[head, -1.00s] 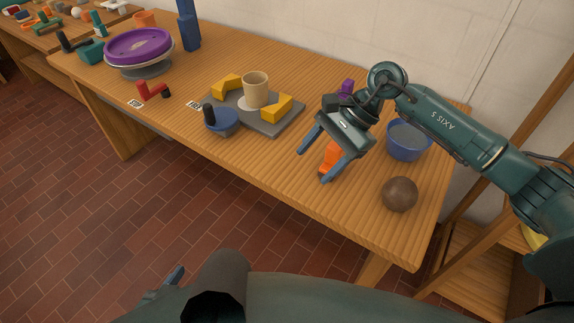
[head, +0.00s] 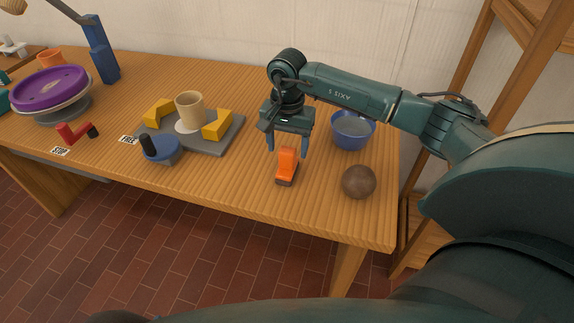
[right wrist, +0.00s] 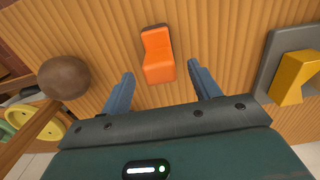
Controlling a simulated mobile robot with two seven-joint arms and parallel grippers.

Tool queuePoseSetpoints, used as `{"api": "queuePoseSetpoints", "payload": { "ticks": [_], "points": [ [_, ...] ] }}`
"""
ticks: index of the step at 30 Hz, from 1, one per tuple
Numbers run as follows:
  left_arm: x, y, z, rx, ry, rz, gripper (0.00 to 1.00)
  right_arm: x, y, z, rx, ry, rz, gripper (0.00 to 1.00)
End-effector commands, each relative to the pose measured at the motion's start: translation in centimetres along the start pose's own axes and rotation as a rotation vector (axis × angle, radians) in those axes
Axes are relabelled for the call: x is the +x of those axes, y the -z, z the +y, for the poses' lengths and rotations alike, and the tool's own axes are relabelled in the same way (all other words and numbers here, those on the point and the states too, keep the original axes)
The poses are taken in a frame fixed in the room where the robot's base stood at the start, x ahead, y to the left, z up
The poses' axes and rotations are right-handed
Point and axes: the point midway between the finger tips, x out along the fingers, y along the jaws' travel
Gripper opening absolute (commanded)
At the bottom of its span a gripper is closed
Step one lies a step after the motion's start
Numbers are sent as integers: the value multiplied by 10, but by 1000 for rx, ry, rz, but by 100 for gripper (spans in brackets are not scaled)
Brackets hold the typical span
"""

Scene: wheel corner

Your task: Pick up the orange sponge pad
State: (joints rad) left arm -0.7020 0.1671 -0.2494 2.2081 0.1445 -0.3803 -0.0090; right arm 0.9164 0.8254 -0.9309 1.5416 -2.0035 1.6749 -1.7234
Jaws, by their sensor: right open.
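My right gripper (head: 289,151) is open and empty, pointing down just behind and above the pad. Its two blue fingers show in the right wrist view (right wrist: 162,82), one on each side, and do not appear to touch the pad. My left gripper does not show in the head view.
A brown ball (head: 359,182) lies right of the pad, and a blue bowl (head: 353,131) stands behind it. A grey plate (head: 232,131) with yellow blocks and a beige cup (head: 190,111) lies to the left. The table's front edge is close to the pad.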

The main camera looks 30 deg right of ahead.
Motion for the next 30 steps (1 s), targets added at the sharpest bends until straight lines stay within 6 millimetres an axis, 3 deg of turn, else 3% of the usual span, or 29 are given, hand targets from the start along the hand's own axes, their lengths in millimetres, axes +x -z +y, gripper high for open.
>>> {"api": "queuePoseSetpoints", "payload": {
  "ticks": [10,20,30],
  "points": [
    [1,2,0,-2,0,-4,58,45,-1,1,1,0,-2,62],
    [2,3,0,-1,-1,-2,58,52,-1,0,-1,1,-1,61],
    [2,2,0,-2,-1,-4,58,52,-1,1,0,1,-1,33]
  ]
}}
